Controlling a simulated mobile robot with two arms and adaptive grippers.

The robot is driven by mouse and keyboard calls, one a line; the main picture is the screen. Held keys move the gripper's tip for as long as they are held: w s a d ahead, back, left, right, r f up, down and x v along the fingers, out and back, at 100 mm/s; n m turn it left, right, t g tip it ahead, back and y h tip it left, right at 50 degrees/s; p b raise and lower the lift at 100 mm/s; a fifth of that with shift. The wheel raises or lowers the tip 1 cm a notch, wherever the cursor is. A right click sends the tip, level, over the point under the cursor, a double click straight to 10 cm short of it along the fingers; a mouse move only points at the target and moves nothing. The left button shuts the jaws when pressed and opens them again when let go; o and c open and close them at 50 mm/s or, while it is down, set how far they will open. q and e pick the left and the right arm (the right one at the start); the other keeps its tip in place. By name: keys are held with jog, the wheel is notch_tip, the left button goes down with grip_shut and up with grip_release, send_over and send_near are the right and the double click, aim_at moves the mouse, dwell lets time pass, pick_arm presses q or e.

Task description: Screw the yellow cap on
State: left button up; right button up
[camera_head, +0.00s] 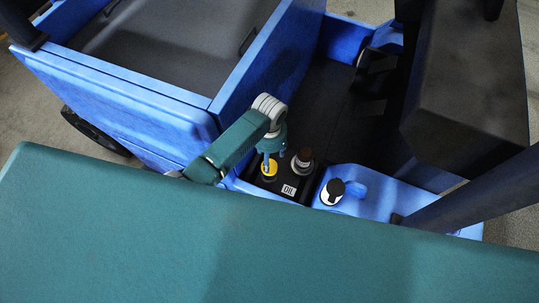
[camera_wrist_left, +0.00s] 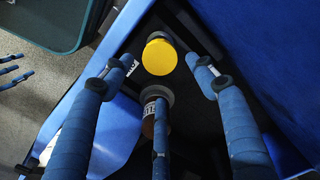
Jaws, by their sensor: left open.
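The yellow cap (camera_head: 268,170) sits on the black panel beside the OIL label (camera_head: 289,190), directly under my left gripper (camera_head: 267,160). In the left wrist view the round yellow cap (camera_wrist_left: 160,57) shows near the top middle, its face toward the camera. The blue fingers of my left gripper (camera_wrist_left: 158,80) are spread around and below it there, open and holding nothing; I cannot tell whether any finger touches it. The thread or opening beneath the cap is hidden. Several blue fingers, apparently my right gripper (camera_wrist_left: 14,70), show small at the left edge of the wrist view.
A brown-topped part with a pale collar (camera_head: 303,160) stands just right of the cap. A black-and-white cap (camera_head: 332,192) stands on the blue body further right. The blue cargo-bed wall (camera_head: 255,75) rises close behind my left gripper.

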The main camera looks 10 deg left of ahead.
aim_at(273, 164)
pick_arm(q)
notch_tip(273, 164, down, 8)
jog(key=b, duration=0.5)
jog(key=shift+r, duration=0.2)
jog(key=shift+r, duration=0.1)
jog(key=shift+p, duration=0.35)
